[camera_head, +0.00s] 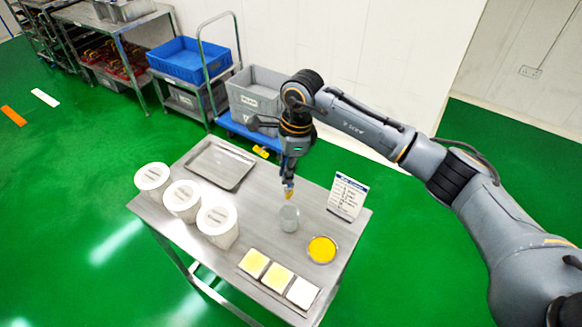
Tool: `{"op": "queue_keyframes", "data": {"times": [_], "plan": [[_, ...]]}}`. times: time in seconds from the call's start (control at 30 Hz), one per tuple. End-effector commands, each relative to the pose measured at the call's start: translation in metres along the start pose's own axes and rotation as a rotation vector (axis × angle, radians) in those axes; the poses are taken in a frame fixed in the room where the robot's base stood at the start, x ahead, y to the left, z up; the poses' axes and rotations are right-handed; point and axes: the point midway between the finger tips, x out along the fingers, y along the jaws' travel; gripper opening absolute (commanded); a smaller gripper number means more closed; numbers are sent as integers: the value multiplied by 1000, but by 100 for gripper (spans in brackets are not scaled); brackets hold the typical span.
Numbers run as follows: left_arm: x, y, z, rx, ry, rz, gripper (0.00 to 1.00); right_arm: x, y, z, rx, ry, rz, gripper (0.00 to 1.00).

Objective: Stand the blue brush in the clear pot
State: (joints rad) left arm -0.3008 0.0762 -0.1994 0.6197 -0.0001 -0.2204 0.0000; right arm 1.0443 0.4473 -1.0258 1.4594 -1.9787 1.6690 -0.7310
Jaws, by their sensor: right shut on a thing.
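The clear pot (289,220) stands upright on the steel table, right of its middle. My right gripper (289,183) is just above the pot, pointing down. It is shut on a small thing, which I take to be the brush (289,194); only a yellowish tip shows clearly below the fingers. Its blue part is mostly hidden or too small to make out. The tip is over the pot's mouth, and I cannot tell whether it has entered it. My left gripper is not in view.
The table holds an empty steel tray (220,163), several white lidded tubs (218,226), a round dish of yellow stuff (322,249), square pads (278,277) and a standing sign card (347,196) right of the pot. A trolley with a grey crate (254,93) stands behind.

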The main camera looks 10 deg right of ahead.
Motion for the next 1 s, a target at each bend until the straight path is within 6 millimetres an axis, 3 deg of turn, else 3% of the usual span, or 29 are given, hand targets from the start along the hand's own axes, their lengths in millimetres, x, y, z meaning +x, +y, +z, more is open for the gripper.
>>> {"op": "queue_keyframes", "data": {"times": [0.8,1.0], "plan": [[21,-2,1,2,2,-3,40,60,1,-9,2,-2,2,0],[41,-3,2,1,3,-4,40,78,0,-12,1,-1,-1,0]]}}
